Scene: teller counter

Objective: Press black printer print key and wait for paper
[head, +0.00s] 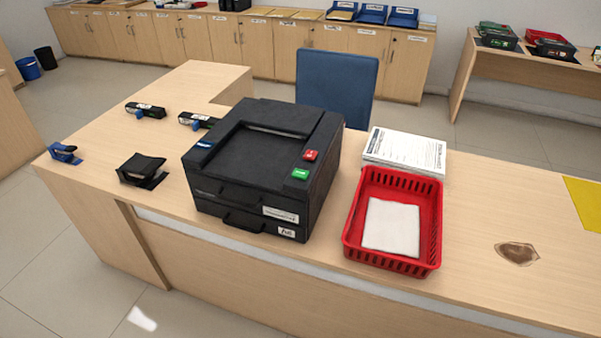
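The black printer (250,160) stands on the wooden counter, left of the red basket. Its top has a recessed output area (258,150) with no clear printed sheet in it. A green key (300,174) and a red key (310,155) sit at the right of its top. A blue key or label (205,145) is at the top's left edge. Two handled drawers face the front. The lettering on the keys is too small to read. Neither of my grippers is in view.
A red basket (437,225) holding white paper (391,227) stands right of the printer, with a paper stack (405,150) behind it. Several staplers or punches, including a black one (142,168), are at left. A blue chair (336,85) stands behind. A brown patch (517,252) marks the right counter.

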